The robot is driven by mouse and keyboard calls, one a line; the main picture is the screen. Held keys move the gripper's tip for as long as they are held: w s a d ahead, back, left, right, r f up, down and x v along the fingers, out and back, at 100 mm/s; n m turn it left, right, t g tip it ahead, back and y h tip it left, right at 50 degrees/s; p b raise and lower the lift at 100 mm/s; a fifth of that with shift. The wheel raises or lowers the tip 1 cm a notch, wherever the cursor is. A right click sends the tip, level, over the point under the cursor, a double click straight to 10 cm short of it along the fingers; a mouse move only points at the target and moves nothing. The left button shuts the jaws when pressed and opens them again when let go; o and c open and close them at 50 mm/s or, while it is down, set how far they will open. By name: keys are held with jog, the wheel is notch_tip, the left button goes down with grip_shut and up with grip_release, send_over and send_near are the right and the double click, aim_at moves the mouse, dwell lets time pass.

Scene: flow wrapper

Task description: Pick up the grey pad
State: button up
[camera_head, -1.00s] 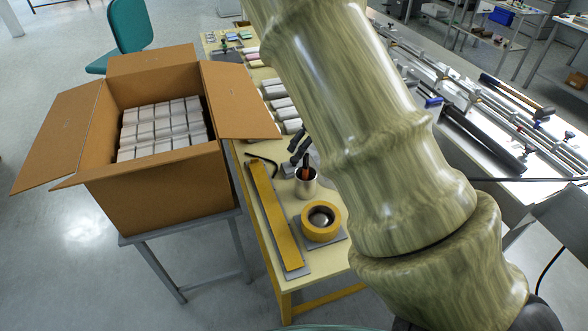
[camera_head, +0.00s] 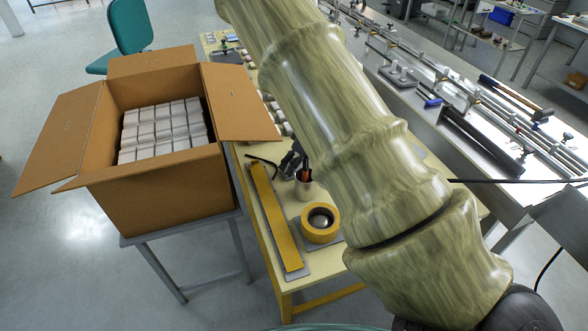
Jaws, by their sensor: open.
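My gripper (camera_head: 291,161) shows only as a small dark part beside my arm, over the table just left of a metal cup (camera_head: 306,188). My arm hides most of it, and no held thing is visible in it. I cannot single out the grey pad for certain. A flat grey piece (camera_head: 334,241) lies under the yellow tape roll (camera_head: 319,235) on the yellow table (camera_head: 262,205). Another grey strip (camera_head: 297,275) shows under the long yellow bar (camera_head: 274,215). The table area behind my arm is hidden.
An open cardboard box (camera_head: 150,195) full of white blocks stands left of the table. The cup holds a dark and orange handled tool. A long metal machine (camera_head: 440,85) with rails runs along the right. Pale packs lie farther back on the table.

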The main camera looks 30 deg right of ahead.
jog(key=shift+c, duration=0.4)
jog(key=shift+s+a, duration=0.1)
jog(key=c, duration=1.7)
grip_shut()
jog(key=shift+s, duration=0.1)
